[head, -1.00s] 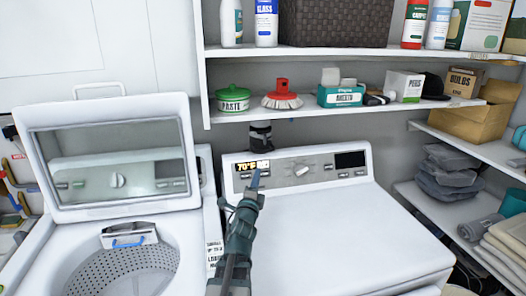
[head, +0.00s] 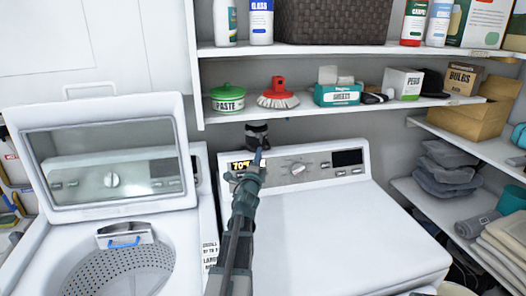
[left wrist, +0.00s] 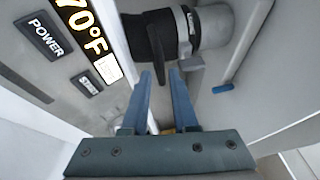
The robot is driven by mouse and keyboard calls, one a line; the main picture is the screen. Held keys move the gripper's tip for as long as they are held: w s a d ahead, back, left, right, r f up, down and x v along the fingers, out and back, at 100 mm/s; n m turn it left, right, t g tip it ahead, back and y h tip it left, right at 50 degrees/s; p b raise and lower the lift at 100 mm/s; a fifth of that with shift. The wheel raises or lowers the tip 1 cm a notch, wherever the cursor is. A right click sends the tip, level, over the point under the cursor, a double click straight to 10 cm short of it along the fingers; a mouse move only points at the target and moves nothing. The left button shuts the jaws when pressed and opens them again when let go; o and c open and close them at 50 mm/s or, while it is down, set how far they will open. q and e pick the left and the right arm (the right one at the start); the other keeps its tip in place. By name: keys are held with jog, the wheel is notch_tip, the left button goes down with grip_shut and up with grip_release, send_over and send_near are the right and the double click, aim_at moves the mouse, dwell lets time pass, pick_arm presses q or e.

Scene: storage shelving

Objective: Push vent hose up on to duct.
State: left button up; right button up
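The dark vent hose (head: 257,129) shows behind the back of the dryer's control panel, below the lower shelf. In the left wrist view the black hose (left wrist: 138,38) meets a grey metal duct (left wrist: 216,26), with a clamp band (left wrist: 186,30) at the joint. I cannot tell how far the hose sits over the duct. My left gripper (head: 258,158) is in front of the panel, just below the hose. In the left wrist view its two blue fingers (left wrist: 163,78) are apart, with their tips close to the hose; contact is unclear. My right gripper is out of view.
The dryer (head: 335,235) and its control panel (head: 305,168) lie under my left arm. The washer's raised lid (head: 108,155) stands at the left. A shelf (head: 330,112) with a green-lidded tub (head: 228,100) and a red brush (head: 278,96) overhangs the hose.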

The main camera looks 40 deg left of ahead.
pick_arm(q)
jog(key=shift+x, duration=0.95)
grip_shut()
dwell(0.7)
